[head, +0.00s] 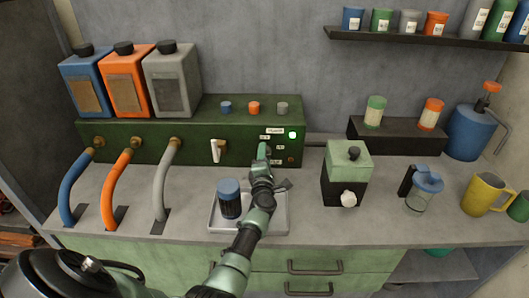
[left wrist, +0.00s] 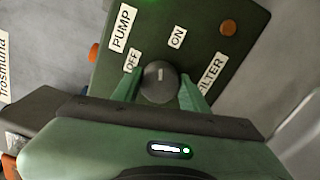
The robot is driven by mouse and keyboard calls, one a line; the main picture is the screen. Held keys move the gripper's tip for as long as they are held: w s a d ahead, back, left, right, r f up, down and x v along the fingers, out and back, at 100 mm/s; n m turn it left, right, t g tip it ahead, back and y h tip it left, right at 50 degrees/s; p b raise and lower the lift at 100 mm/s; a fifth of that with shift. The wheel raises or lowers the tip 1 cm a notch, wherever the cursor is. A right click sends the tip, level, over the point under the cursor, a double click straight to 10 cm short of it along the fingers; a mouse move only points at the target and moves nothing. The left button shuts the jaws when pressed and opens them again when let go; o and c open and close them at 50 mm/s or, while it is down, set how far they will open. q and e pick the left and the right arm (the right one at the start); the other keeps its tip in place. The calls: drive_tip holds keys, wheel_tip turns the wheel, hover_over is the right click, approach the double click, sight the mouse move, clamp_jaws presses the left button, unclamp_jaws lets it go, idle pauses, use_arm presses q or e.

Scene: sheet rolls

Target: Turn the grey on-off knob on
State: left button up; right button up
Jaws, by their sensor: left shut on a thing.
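The grey on-off knob (left wrist: 158,88) is a round dark grey knob on the green panel (left wrist: 213,62) in the left wrist view. My left gripper (left wrist: 160,83) has one green finger on each side of it and is shut on it. An OFF label (left wrist: 132,60) and an ON label (left wrist: 177,38) sit beyond the knob. The knob has a small light mark on its face; I cannot tell which label it points to. In the head view my left gripper (head: 263,151) reaches the front of the green box (head: 190,140) and hides the knob. My right gripper is not in view.
A green light (head: 292,135) glows on the box. A white lever (head: 215,150) stands left of the gripper. A blue-lidded dark jar (head: 229,203) stands in a tray (head: 279,222) under my arm. A green-topped dispenser (head: 347,160) stands to the right.

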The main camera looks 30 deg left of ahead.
use_arm(q)
drive_tip(key=shift+m+p, duration=0.85)
drive_tip(key=shift+m, duration=1.35)
drive_tip(key=shift+f, duration=0.1)
drive_tip(key=o, duration=1.4)
drive_tip(key=v, duration=0.8)
drive_tip(key=shift+p, duration=0.3)
